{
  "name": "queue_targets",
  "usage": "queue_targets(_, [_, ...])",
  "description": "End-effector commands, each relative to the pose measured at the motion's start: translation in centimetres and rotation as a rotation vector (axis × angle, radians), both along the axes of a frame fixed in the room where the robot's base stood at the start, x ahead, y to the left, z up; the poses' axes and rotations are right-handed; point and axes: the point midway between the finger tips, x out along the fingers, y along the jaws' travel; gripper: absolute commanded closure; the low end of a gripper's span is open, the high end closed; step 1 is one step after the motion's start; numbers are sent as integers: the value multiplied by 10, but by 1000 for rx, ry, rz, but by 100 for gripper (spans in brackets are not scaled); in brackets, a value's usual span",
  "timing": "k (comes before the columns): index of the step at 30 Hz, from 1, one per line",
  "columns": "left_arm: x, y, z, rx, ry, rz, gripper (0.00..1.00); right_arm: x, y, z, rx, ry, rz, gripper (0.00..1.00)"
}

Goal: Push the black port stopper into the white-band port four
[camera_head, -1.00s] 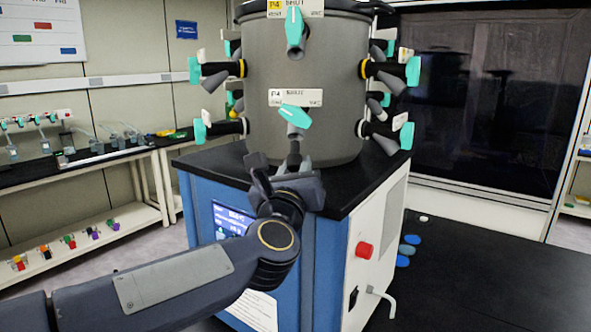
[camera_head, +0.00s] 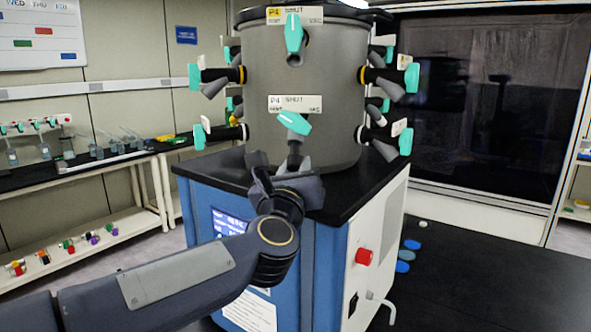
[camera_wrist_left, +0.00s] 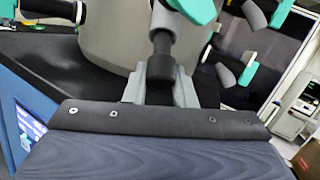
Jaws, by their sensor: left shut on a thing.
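The lower front port, labelled P4 (camera_head: 295,103), is on the grey drum, with a teal valve handle (camera_head: 295,123) and a grey nozzle pointing down. In the left wrist view the nozzle (camera_wrist_left: 164,20) is at the top centre. My left gripper (camera_head: 290,166) is just below this port, shut on the black port stopper (camera_wrist_left: 160,68). Its fingers (camera_wrist_left: 160,90) sit either side of the stopper, whose narrower dark end points at the nozzle and appears to meet it. How deep it sits I cannot tell. My right gripper is out of view.
Other ports with teal handles (camera_head: 196,77) stick out around the drum. The drum stands on a blue cabinet with a black top (camera_head: 350,190) and a red knob (camera_head: 363,257). A side bench (camera_head: 95,165) stands left; a dark counter (camera_head: 470,270) at right is mostly bare.

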Motion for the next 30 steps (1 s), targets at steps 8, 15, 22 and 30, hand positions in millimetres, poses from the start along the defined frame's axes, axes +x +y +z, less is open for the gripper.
queue_targets(8, [3, 0, 3, 0, 0, 1, 100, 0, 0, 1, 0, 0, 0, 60])
queue_targets(15, [6, -1, 5, 1, 0, 1, 100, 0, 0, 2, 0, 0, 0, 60])
queue_targets(22, [10, 0, 9, -1, 0, 1, 100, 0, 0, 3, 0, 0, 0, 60])
queue_targets(30, [11, 0, 11, -1, -2, 1, 100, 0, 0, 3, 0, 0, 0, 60])
